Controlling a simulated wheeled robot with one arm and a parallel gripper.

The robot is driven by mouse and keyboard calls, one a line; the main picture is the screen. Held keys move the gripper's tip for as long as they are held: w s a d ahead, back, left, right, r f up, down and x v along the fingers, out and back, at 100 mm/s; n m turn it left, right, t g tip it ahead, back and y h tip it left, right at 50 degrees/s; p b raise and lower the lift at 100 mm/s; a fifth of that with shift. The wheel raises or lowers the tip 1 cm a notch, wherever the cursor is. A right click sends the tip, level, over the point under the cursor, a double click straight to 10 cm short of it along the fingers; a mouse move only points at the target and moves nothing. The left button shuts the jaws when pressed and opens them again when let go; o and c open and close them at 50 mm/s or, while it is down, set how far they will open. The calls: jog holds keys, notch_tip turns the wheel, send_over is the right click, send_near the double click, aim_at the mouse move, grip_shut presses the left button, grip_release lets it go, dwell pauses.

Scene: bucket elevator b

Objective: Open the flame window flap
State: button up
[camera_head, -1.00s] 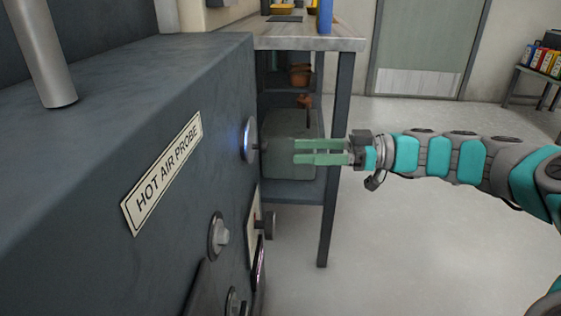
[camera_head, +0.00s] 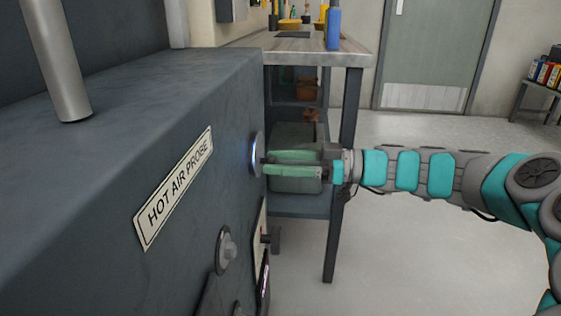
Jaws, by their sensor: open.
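The flame window flap (camera_head: 256,154) is a round disc with a bluish glow on the front face of the dark grey machine (camera_head: 100,140), seen nearly edge-on. My gripper (camera_head: 266,163) comes in from the right with its green fingers level. The fingers are open, and their tips are right at the disc, around where its small knob was visible. The knob is now hidden by the fingers. I cannot tell whether the fingers touch it.
A "HOT AIR PROBE" label (camera_head: 175,188) is on the machine. A round knob (camera_head: 226,250) sits below on the front face. A workbench (camera_head: 325,56) with a blue bottle (camera_head: 333,27) stands behind my gripper.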

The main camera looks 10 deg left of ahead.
grip_shut()
dwell(0.3)
dwell(1.0)
